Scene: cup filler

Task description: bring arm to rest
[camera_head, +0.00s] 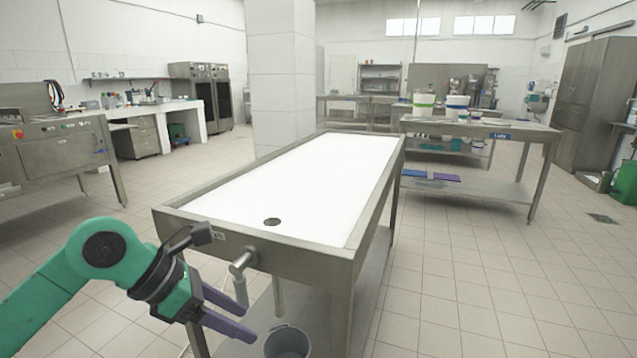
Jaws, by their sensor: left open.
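My left gripper (245,316) comes in from the lower left on a green arm. Its two purple-grey fingers point to the lower right. They are apart with nothing seen between them. The gripper is in front of the near left corner of a steel-framed table (310,185) with a white top, close to the metal spout (240,265) on its near side. I cannot tell whether the fingers touch the spout. My right gripper is not in view.
A grey bucket (287,342) stands below the spout, cut by the bottom edge. The white top has a dark round hole (272,222) near its front. A steel table (480,128) with white buckets stands at the back right.

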